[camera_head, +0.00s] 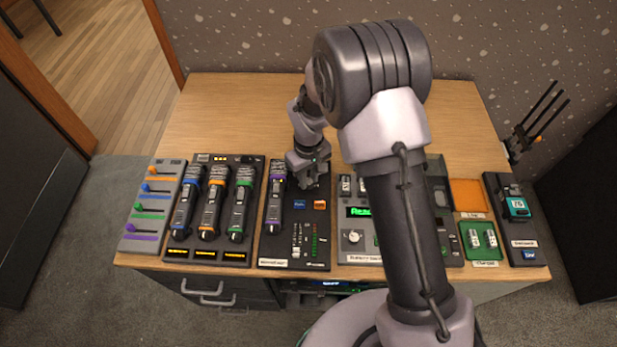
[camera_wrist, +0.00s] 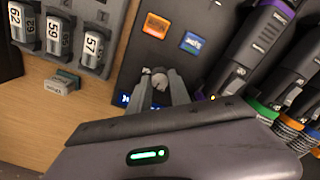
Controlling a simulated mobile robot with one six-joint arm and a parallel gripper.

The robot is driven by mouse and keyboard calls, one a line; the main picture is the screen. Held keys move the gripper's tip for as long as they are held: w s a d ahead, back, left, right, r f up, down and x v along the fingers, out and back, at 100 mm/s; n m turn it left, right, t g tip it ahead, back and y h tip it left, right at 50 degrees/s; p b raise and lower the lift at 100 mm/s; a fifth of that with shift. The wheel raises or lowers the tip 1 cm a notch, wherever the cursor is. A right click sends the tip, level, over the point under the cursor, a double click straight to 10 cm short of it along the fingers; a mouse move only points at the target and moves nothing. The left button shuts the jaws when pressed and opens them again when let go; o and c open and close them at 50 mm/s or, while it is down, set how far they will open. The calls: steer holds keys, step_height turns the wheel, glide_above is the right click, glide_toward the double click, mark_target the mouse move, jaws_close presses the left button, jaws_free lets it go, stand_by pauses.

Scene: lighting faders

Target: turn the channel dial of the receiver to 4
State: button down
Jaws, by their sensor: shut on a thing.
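My gripper (camera_head: 311,180) is over the far end of a dark panel (camera_head: 292,250), which I take to be the receiver. In the wrist view my gripper (camera_wrist: 160,88) has its two fingers on either side of a small light-grey knob, the channel dial (camera_wrist: 160,76), and is shut on it. The dial is hidden by my gripper in the head view. A strip with blue lit characters (camera_wrist: 123,99) shows partly beside a finger; I cannot read it. The dial's setting cannot be read.
An orange button (camera_head: 319,205) and a blue button (camera_head: 300,204) sit on the same panel. A purple-banded microphone (camera_head: 277,190) lies along its left side. In the wrist view, numbered packs (camera_wrist: 53,35) stand close by. Bare wooden table (camera_head: 240,110) lies behind the panels.

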steer(key=m, duration=0.4)
steer(key=shift+m+b, duration=0.3)
steer(key=shift+b, duration=0.05)
steer(key=m, duration=0.3)
steer(key=shift+m+b, duration=0.4)
steer(key=m+b, duration=0.1)
steer(key=m, duration=0.3)
steer(key=shift+m+b, duration=0.4)
steer(key=shift+m, duration=1.7)
steer(key=c, duration=1.2)
jaws_free()
